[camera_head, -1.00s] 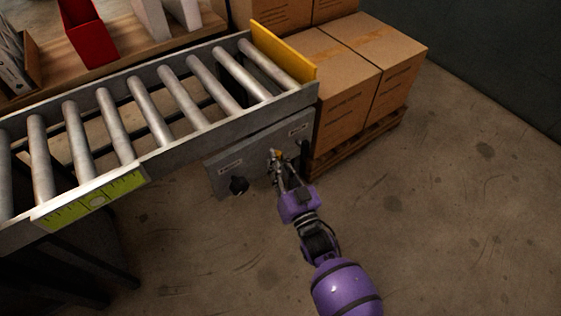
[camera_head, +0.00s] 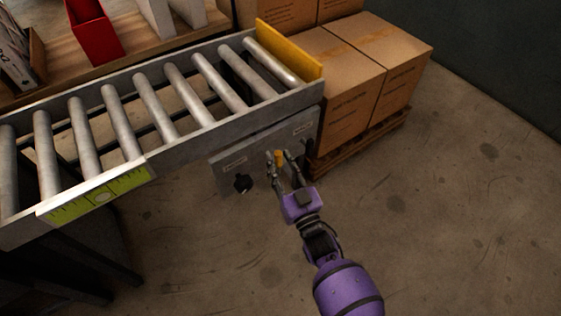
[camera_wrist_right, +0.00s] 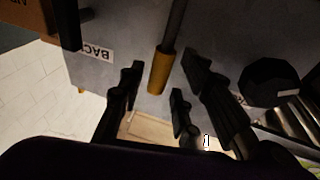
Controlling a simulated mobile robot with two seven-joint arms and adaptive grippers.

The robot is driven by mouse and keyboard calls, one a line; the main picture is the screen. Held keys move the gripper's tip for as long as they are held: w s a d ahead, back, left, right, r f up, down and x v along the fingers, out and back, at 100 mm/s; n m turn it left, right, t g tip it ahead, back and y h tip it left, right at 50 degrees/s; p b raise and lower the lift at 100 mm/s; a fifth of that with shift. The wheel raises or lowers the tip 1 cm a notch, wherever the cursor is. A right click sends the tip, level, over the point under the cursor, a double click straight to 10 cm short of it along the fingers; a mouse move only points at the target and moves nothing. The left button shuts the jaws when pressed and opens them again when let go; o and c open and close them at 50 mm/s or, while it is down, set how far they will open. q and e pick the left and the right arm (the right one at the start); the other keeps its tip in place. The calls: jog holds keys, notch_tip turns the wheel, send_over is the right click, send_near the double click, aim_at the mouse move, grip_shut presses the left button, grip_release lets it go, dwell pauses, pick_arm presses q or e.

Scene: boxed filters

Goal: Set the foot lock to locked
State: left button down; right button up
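A grey panel (camera_head: 228,178) hangs under the roller conveyor. It carries a black knob (camera_head: 242,183) at its left and a lever with a yellow grip (camera_head: 279,158) further right. In the wrist view the yellow grip (camera_wrist_right: 159,72) sits at the end of a grey rod, and the black knob (camera_wrist_right: 270,82) is to its right. My right gripper (camera_head: 279,155) is open, with its fingers apart on either side of the yellow grip; I cannot tell whether they touch it. The panel labels are too small to read in the head view, so I cannot tell which control is the foot lock. My left gripper is out of view.
The conveyor (camera_head: 150,163) with steel rollers runs above the panel, with a yellow end stop (camera_head: 290,50). Cardboard boxes (camera_head: 345,85) stand on a pallet close to the panel's right. The floor (camera_head: 440,210) to the right is clear.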

jog(key=shift+s+d, duration=0.1)
jog(key=shift+s, duration=0.05)
jog(key=v, duration=0.7)
dwell(0.7)
